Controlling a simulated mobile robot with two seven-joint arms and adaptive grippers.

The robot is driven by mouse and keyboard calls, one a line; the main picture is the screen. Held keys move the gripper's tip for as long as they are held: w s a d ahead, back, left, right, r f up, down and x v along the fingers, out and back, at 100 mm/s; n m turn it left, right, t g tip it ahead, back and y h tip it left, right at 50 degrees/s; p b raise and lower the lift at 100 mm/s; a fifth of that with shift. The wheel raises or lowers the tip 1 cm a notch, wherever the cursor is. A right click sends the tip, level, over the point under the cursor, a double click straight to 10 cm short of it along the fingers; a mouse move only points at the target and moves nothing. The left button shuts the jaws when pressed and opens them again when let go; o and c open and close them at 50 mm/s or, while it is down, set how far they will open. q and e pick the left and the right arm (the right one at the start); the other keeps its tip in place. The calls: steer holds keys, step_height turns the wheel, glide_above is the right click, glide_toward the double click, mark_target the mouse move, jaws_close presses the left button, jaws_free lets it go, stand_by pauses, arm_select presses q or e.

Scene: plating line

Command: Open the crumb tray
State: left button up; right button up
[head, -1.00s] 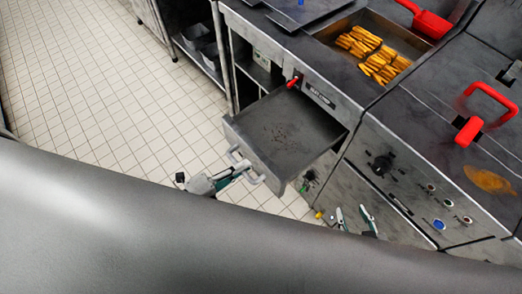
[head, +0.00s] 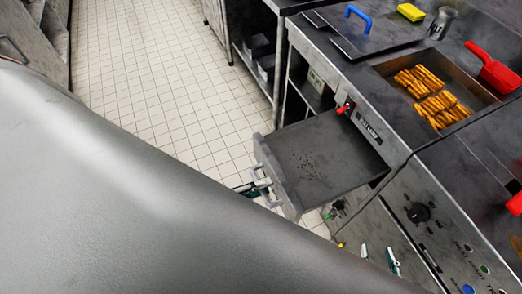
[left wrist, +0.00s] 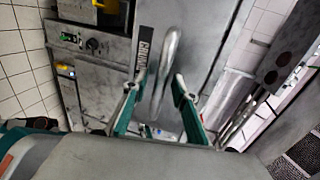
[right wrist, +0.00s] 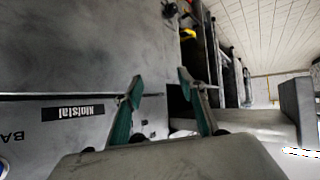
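The crumb tray (head: 318,160) is a grey drawer pulled well out of the counter front, with dark crumbs on its floor. Its pale bar handle (head: 262,182) is on the near-left end and shows in the left wrist view (left wrist: 167,60). My left gripper (left wrist: 157,88) is open, with the handle bar between or just beyond its fingertips; I cannot tell if they touch. In the head view it is mostly hidden behind my grey body. My right gripper (head: 379,258) is open and empty, low in front of the counter; its spread fingers show in the right wrist view (right wrist: 166,88).
A basin of fries (head: 432,95), a red scoop (head: 492,68), a lid with a blue handle (head: 358,32) and a yellow sponge (head: 411,12) are on the counter. A control panel (head: 440,225) lies right of the tray. The tiled floor (head: 150,90) to the left is clear.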

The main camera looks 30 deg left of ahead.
arm_select(q)
steer(key=v, duration=1.2)
stand_by(0.6)
